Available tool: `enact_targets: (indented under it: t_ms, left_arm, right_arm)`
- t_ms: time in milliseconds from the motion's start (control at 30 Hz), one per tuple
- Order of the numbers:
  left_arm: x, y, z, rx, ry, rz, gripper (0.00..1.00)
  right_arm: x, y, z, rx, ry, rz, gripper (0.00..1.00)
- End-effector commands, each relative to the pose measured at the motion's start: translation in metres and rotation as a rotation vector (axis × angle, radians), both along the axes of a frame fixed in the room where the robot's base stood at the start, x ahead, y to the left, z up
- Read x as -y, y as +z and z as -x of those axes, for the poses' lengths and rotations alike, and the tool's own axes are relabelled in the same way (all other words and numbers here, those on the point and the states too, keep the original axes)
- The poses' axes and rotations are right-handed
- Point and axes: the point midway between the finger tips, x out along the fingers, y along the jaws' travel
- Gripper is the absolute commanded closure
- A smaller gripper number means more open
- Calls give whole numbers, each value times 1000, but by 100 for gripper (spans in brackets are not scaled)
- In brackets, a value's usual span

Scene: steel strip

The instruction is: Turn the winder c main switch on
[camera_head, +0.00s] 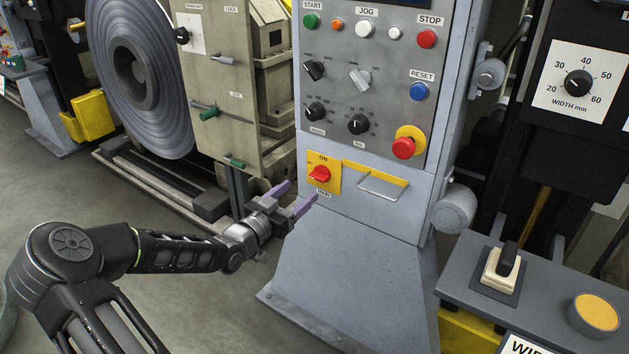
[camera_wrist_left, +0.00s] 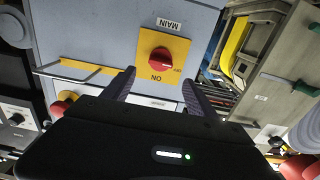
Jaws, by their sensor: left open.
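The main switch is a red rotary knob (camera_head: 320,174) on a yellow plate marked ON, low on the grey control cabinet (camera_head: 350,262). In the left wrist view the knob (camera_wrist_left: 159,61) is ahead, above and between my fingertips, with the plate seen upside down and a MAIN label beyond it. My left gripper (camera_head: 297,196) is open and empty, just left of and below the knob in the head view, apart from it. Its two purple-grey fingers also show in the left wrist view (camera_wrist_left: 158,84). My right gripper is not in view.
A metal handle (camera_head: 382,187) sticks out right of the switch. Above it are a red emergency button (camera_head: 403,148) and several knobs and buttons. A steel coil (camera_head: 137,75) stands at the left, and a grey console (camera_head: 472,280) with a lever switch at the lower right.

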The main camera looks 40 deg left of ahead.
Motion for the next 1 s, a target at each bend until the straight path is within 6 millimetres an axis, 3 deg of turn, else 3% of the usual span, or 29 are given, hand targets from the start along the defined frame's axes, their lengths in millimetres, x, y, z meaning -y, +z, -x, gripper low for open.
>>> enact_targets:
  t_ms: [500,867,1000]
  left_arm:
    - [-1,-1,-68,1,-1,3,33]
    - [-1,0,-75,-1,0,2,33]
    - [-1,0,-74,-1,0,2,43]
  right_arm:
    - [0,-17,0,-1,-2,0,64]
    - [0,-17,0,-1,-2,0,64]
    - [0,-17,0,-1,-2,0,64]
